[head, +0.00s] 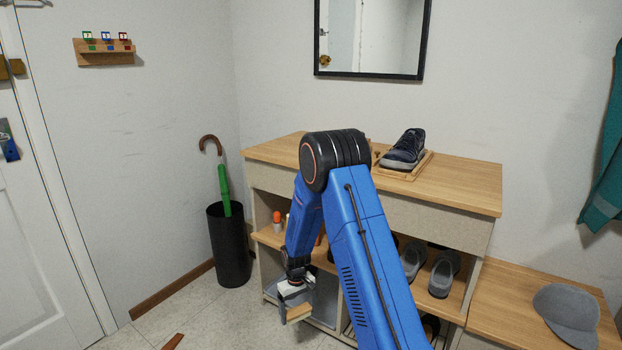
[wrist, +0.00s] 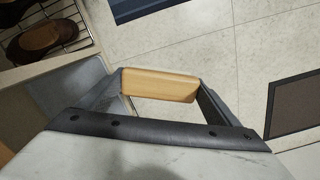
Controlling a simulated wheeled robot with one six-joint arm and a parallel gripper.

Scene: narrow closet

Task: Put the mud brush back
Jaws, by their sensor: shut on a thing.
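My gripper (head: 296,292) is low in front of the bench's left side, pointing down. It is shut on the mud brush (head: 299,314), of which a pale wooden block shows. In the wrist view the same wooden block (wrist: 160,85) spans the gap between the two dark fingers. Its bristles cannot be made out. A grey bin (wrist: 88,82) lies close to the left of the brush in the wrist view; the brush appears beside it, not clearly over it.
The bench (head: 460,190) has a navy sneaker (head: 405,150) on a wooden tray on top and grey shoes (head: 443,272) on its shelf. A black umbrella stand (head: 229,248) stands left. Brown shoes (wrist: 42,38) sit on a wire rack. A dark mat (wrist: 300,105) lies on the floor.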

